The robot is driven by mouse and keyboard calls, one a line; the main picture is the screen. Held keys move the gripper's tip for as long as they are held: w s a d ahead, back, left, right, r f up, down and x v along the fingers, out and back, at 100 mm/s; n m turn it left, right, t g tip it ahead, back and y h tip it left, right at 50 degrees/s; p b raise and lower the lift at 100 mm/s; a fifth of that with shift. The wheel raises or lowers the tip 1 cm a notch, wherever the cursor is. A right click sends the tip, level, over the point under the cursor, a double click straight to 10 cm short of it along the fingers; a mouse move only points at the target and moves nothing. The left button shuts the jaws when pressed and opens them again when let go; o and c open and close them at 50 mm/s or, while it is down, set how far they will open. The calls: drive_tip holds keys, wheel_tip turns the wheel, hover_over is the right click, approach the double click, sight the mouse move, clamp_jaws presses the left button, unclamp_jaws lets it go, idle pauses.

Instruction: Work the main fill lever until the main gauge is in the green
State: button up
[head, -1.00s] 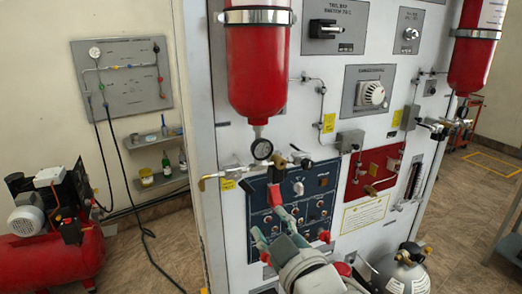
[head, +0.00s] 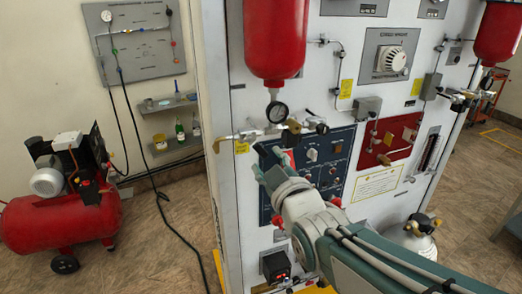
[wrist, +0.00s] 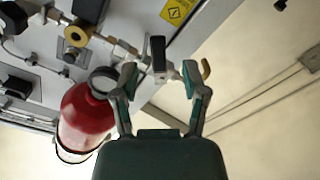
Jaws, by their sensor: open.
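The main gauge (head: 277,112) is a small round white-faced dial with a dark rim below the left red cylinder; its needle and green zone are too small to read. It shows from the side in the wrist view (wrist: 103,81). A dark, flat-ended lever (wrist: 158,58), apparently the fill lever, stands on the pipe below the gauge. My gripper (wrist: 159,80) is open, with one finger on each side of the lever and gaps visible. In the head view my gripper (head: 266,160) is at the pipe's left part, and the lever cannot be made out there.
The left red cylinder (head: 275,40) hangs above the pipe. A hooked brass pipe end (head: 219,142) sticks out left. A blue switch panel (head: 335,160) lies behind my arm. A red compressor (head: 65,215) and a hanging black hose are at left; floor between is free.

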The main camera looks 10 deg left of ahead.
sight(262, 153)
drive_tip(key=shift+x, duration=2.2)
clamp_jaws()
